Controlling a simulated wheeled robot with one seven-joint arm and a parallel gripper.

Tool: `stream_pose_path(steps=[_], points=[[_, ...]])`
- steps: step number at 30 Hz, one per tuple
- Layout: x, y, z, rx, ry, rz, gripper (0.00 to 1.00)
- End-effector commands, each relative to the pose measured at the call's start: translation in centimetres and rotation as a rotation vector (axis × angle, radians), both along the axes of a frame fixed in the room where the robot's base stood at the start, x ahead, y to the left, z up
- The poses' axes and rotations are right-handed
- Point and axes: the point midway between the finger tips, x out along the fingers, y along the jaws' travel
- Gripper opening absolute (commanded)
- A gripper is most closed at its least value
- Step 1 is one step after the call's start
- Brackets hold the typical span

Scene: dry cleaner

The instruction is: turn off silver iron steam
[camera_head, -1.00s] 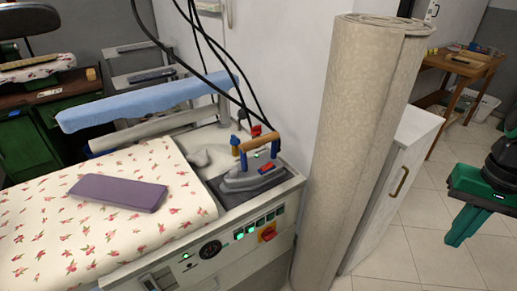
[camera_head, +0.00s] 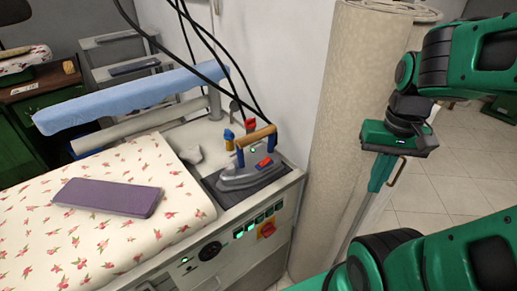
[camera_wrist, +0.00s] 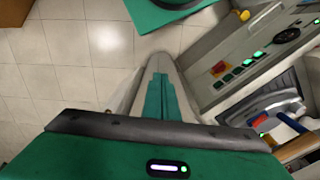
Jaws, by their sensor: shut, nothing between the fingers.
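The silver iron (camera_head: 243,177) with a wooden handle and a red switch rests on a dark pad at the right end of the ironing station. It also shows in the wrist view (camera_wrist: 272,112), at the lower right. The station's front panel has a row of green-lit switches (camera_head: 255,222), a round dial and a red-and-yellow knob (camera_head: 267,230). My gripper (camera_head: 376,186) is to the right of the iron, in front of the fabric roll, pointing down. Its fingers (camera_wrist: 157,95) are together and hold nothing.
A tall beige fabric roll (camera_head: 350,120) stands right of the station. A purple pad (camera_head: 108,197) lies on the flowered cover (camera_head: 150,235). Black cables hang above the iron. Open tiled floor (camera_head: 430,190) lies to the right.

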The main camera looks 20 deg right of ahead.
Motion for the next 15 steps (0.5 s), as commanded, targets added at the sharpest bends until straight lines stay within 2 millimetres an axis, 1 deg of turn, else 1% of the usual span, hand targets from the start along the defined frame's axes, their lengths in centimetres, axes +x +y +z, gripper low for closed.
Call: stream_pose_path(steps=[2, 4, 5, 8, 10, 11, 12, 15], points=[[0.0, 0.0, 0.0, 0.0, 0.0, 0.0, 0.0], [-0.6, 0.1, 0.4, -0.005, -0.018, 0.014, 0.0], [-0.4, 0.2, 0.5, -0.01, -0.028, 0.027, 0.0], [2.5, 1.2, 0.7, -0.044, -0.082, 0.116, 0.0], [5.7, 2.6, 1.0, -0.073, -0.141, 0.213, 0.0], [7.1, 3.4, 1.1, -0.084, -0.17, 0.258, 0.0], [9.0, 4.6, 1.4, -0.096, -0.207, 0.318, 0.0], [12.8, 7.6, 2.3, -0.113, -0.274, 0.447, 0.0]])
